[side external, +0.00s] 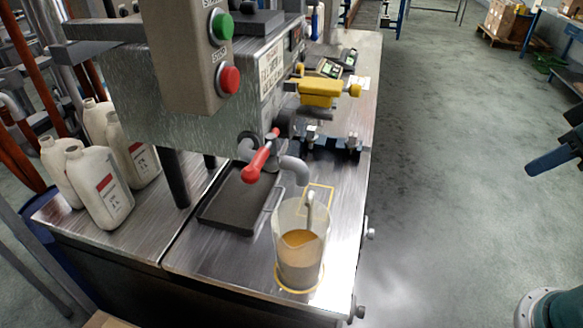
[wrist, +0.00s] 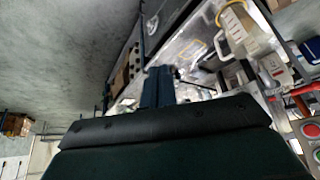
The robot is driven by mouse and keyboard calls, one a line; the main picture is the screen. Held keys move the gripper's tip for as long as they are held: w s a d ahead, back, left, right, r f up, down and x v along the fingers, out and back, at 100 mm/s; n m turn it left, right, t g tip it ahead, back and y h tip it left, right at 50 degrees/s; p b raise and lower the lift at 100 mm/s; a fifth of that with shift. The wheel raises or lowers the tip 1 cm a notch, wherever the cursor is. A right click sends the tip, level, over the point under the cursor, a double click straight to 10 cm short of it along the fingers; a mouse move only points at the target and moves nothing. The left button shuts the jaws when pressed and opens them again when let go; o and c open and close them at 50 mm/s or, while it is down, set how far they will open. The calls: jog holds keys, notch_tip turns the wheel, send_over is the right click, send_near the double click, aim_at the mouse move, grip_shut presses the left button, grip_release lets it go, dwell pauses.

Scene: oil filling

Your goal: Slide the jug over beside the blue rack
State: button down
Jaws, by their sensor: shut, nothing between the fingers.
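The jug (side external: 300,262) is a clear, upright beaker-like vessel with a grey handle, holding tan liquid. It stands inside a yellow ring near the front of the steel bench, and seems to show at the upper right of the wrist view (wrist: 242,38). A dark blue rack (side external: 345,147) with metal fittings sits farther back on the bench, beyond the red-handled tap; I take it for the blue rack. My gripper (side external: 531,167) is at the right edge of the side view, well clear of the jug. Its dark blue fingers (wrist: 158,87) are together and empty in the wrist view.
A red-handled tap (side external: 262,158) and its grey spout stand just behind the jug. A black tray (side external: 232,205) lies to its left. A yellow rectangle (side external: 318,197) is marked on the bench between jug and rack. White bottles (side external: 101,187) stand at left.

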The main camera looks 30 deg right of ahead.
dwell(0.4)
jog(key=c, duration=1.3)
grip_release()
jog(key=shift+r, duration=0.2)
notch_tip(320, 180, up, 5)
jog(key=w+a+n+t+y, duration=0.2)
jog(key=w+a+n+y, duration=0.3)
jog(key=w+a+n, duration=0.45)
jog(key=w+a+n+t+y, duration=0.3)
jog(key=w+a+n+y, duration=0.3)
jog(key=w+n, duration=0.6)
jog(key=shift+m, duration=0.85)
jog(key=f, duration=0.8)
jog(key=w+a+f, duration=0.1)
jog(key=f, duration=0.6)
jog(key=w+f, duration=0.1)
jog(key=f, duration=0.7)
jog(key=shift+w+a+f, duration=0.1)
jog(key=shift+a+f, duration=0.05)
jog(key=shift+f, duration=0.2)
jog(key=shift+w+a, duration=0.1)
jog(key=shift+a, duration=0.05)
